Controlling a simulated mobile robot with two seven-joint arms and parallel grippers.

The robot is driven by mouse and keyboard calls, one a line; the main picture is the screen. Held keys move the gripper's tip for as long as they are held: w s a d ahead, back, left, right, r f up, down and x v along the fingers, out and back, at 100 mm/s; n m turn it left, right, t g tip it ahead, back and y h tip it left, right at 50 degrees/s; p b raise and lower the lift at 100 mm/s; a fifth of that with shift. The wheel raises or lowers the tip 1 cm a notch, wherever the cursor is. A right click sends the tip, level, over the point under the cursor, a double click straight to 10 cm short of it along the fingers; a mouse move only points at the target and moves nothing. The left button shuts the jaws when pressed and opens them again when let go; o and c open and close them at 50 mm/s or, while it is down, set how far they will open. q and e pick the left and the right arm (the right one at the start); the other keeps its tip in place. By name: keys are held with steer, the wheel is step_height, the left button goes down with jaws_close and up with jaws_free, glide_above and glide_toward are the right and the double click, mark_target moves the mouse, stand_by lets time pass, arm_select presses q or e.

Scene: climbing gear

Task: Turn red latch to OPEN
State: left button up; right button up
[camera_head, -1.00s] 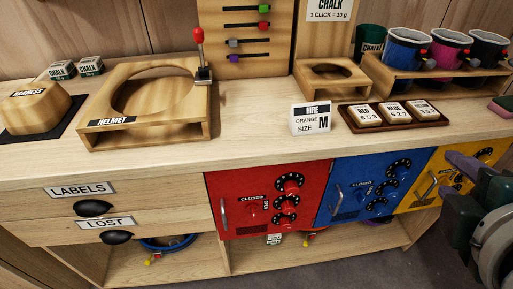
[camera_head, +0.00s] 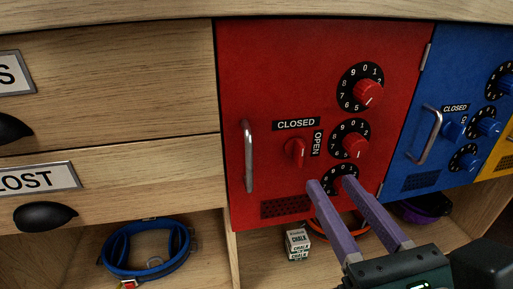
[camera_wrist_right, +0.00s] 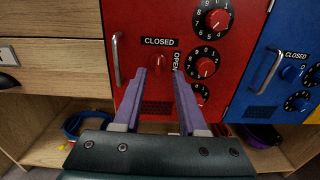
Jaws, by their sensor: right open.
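The red latch (camera_head: 295,151) is a small knob on the red locker door (camera_head: 270,75), below the CLOSED label (camera_head: 296,125) and left of the upright OPEN label (camera_head: 318,143). Its grip stands upright, toward CLOSED. In the right wrist view the latch (camera_wrist_right: 158,62) shows just above and between my fingertips. My right gripper (camera_head: 330,184) is open and empty in front of the door, below and right of the latch in the head view. It hides part of the lowest dial (camera_head: 341,178). My left gripper is not in view.
Two more red dials (camera_head: 360,86) (camera_head: 349,146) and a metal handle (camera_head: 248,155) stick out of the door. The blue locker (camera_head: 445,90) stands to the right, drawers (camera_head: 110,95) to the left. A blue harness (camera_head: 145,248) and chalk box (camera_head: 298,244) lie on the shelf below.

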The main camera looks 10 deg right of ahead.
mark_target(303, 148)
steer(key=w, duration=1)
steer(key=shift+a+f+b, duration=0.2)
steer(key=shift+a+b, duration=0.05)
steer(key=shift+b, duration=0.1)
jaws_close()
